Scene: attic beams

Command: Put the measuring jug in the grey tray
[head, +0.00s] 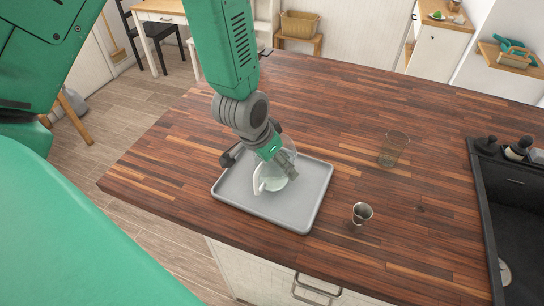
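The measuring jug (258,187), clear with a pale handle, is in the grey tray (308,206). It looks upright, its base on the tray floor, though my gripper hides part of it. The tray lies on the wooden counter near its front edge. My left gripper (259,160) is right over the jug and points down. Its fingers are spread wide, one out to the left of the jug and one overlapping the jug's right side. I cannot tell whether that finger touches the jug. My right gripper is not in view.
A clear glass (393,149) and a small metal cup (361,213) stand right of the tray on the wooden counter (330,95). A dark sink (515,210) is at the far right, with dark bottles behind it. The counter's back middle is clear.

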